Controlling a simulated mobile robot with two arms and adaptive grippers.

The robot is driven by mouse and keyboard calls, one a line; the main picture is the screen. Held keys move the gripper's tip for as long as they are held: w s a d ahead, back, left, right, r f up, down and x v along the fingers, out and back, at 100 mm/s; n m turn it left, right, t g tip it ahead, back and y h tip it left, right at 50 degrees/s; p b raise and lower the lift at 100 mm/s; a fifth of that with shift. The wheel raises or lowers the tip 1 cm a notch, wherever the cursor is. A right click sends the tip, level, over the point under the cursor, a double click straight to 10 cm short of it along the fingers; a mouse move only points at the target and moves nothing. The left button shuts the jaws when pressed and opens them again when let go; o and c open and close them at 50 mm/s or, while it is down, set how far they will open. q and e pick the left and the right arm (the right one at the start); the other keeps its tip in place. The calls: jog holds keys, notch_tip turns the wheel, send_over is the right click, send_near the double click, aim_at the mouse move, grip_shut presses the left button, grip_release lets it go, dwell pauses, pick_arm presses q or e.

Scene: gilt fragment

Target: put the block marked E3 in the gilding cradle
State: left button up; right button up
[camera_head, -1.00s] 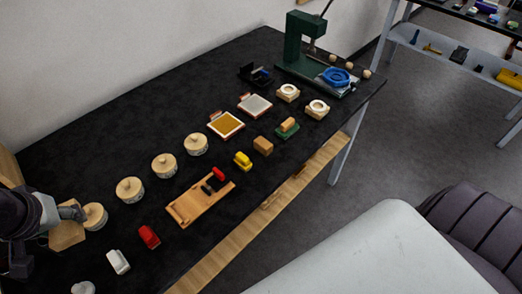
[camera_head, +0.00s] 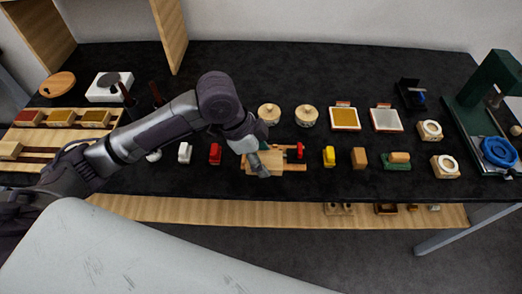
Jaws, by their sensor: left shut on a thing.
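My left gripper (camera_head: 262,168) reaches in from the left and is over the wooden cradle (camera_head: 293,167), tilted down. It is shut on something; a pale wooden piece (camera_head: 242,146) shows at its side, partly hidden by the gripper. I cannot read any marking, so I cannot tell whether it is the block E3. I cannot tell whether the piece touches the cradle. A red part (camera_head: 300,150) sits at the cradle's right end. My right gripper is not in view.
Red (camera_head: 215,153), white (camera_head: 185,152) and yellow (camera_head: 329,156) small items and a brown block (camera_head: 359,158) flank the cradle. Lidded wooden jars (camera_head: 306,117) and a gold-filled tray (camera_head: 344,118) stand behind. A green press (camera_head: 495,90) stands far right.

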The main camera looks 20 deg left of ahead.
pick_arm(q)
jog(key=w+a+f, duration=0.1)
jog(key=w, duration=0.1)
jog(key=w+a+f+p, duration=0.1)
jog(key=w+f, duration=0.1)
jog(key=w, duration=0.1)
jog(key=w+a+f, duration=0.1)
jog(key=w+f, duration=0.1)
jog(key=w, duration=0.1)
jog(key=shift+w+f, duration=0.15)
jog(key=shift+w, duration=0.05)
notch_tip(320, 180, down, 3)
jog(key=shift+p, duration=0.65)
jog(key=shift+a+f, duration=0.1)
jog(key=shift+f, duration=0.45)
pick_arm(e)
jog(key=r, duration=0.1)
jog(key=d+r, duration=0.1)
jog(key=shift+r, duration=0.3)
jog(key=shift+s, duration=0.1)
pick_arm(q)
jog(key=o, duration=1.3)
jog(key=shift+f, duration=0.1)
jog(key=shift+c, duration=0.2)
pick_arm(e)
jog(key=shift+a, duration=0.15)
